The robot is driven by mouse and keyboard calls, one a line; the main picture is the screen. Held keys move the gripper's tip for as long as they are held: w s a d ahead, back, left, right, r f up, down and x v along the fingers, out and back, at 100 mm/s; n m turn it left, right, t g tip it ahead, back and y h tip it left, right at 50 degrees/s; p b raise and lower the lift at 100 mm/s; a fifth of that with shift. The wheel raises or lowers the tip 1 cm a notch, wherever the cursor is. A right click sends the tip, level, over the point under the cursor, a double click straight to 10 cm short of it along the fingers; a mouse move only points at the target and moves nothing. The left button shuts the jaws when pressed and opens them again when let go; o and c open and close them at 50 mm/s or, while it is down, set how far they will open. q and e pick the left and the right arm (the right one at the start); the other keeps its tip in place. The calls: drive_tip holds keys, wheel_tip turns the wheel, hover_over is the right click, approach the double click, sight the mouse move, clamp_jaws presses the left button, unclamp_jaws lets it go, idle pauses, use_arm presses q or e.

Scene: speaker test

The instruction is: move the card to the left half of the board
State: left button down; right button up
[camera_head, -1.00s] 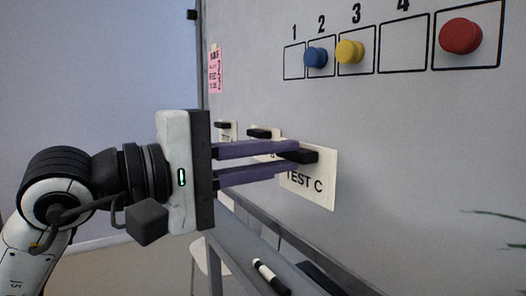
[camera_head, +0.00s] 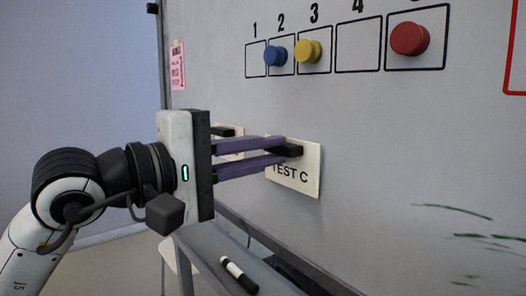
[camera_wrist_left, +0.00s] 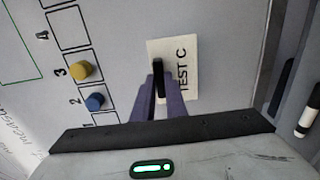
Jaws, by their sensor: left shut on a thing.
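The card (camera_head: 306,182) is cream, reads "TEST C", and hangs on the whiteboard (camera_head: 380,150) under a black clip (camera_head: 291,150). My left gripper (camera_head: 280,150) comes in from the left and is shut on the black clip at the card's top. In the left wrist view the card (camera_wrist_left: 183,52) and the clip (camera_wrist_left: 158,75) show between the purple fingers (camera_wrist_left: 160,95). Whether the card touches the board cannot be told. My right gripper does not show.
Another card (camera_head: 233,153) with a black clip hangs to the left, partly behind my gripper. Blue (camera_head: 275,55), yellow (camera_head: 308,51) and red (camera_head: 409,39) magnets sit by numbered boxes above. A marker (camera_head: 238,273) lies on the tray below. A pink note (camera_head: 177,66) is at the board's left edge.

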use_arm(q)
drive_tip(key=shift+w+d, duration=0.3)
drive_tip(key=shift+d, duration=0.05)
idle(1.0)
drive_tip(key=c, duration=1.3)
unclamp_jaws()
drive_tip(key=shift+s+a+f+b, duration=0.1)
drive_tip(key=shift+s+a+b, duration=0.25)
drive_tip(key=shift+a+b, duration=0.15)
drive_tip(key=shift+b+v, duration=1.2)
drive_tip(key=shift+v, duration=1.7)
